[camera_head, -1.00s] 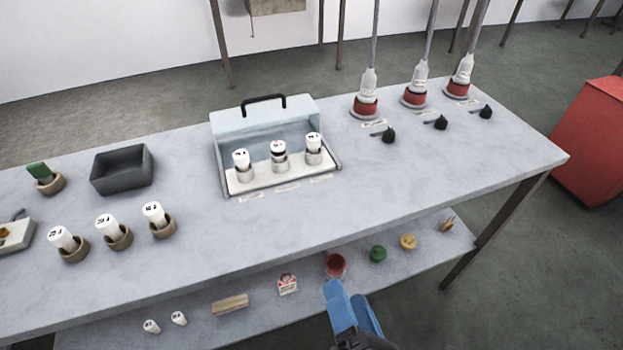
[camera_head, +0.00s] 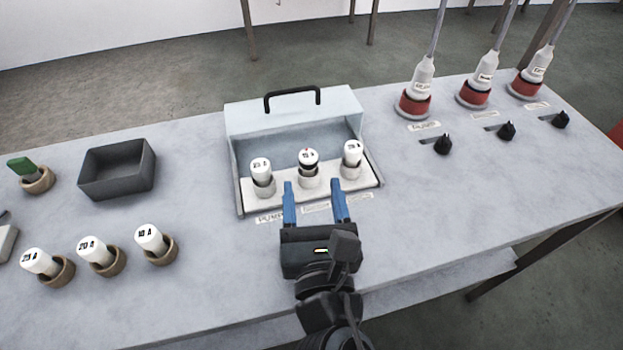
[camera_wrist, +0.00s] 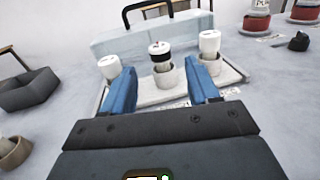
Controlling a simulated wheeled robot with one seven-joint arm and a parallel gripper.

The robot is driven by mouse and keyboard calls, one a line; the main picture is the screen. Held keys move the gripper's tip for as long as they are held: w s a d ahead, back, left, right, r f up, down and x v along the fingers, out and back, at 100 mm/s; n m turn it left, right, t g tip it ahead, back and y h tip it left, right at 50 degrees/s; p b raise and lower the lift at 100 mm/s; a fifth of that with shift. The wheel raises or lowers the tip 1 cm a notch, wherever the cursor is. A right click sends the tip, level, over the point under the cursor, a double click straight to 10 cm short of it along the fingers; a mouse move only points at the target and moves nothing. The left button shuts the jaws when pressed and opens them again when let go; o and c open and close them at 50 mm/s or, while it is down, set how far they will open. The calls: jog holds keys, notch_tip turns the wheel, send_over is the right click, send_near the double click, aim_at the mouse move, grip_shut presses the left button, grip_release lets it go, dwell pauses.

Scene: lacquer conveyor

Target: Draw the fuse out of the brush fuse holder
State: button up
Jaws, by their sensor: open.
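An open fuse box (camera_head: 236,178) stands on the grey table with three white fuses upright in pale round holders. The middle fuse (camera_head: 308,157) has a dark band under its cap, also seen in the wrist view (camera_wrist: 160,50). It sits in the middle holder (camera_head: 308,179). A left fuse (camera_head: 261,168) and a right fuse (camera_head: 352,152) flank it. I cannot read which label says brush. My gripper (camera_head: 313,186) is open and empty, its blue fingers pointing at the middle holder from the front, apart from it. In the wrist view the middle fuse shows between the fingertips (camera_wrist: 162,78).
Three spare fuses (camera_head: 96,250) lean in brown cups at the front left. A dark empty tray (camera_head: 117,172) stands left of the box. Red-based plugs (camera_head: 413,104) and black knobs (camera_head: 443,145) are at the right. The box has a raised lid with a black handle (camera_head: 292,93).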

aim_at(309, 166)
jog(key=shift+w+a+p, duration=0.15)
jog(key=shift+w+a, duration=0.05)
jog(key=shift+w, duration=1.7)
jog(key=shift+w+a+p, duration=0.15)
jog(key=shift+w+a, duration=0.05)
jog(key=shift+w, duration=1.65)
jog(key=shift+c, duration=0.4)
jog(key=shift+r, duration=0.1)
grip_shut()
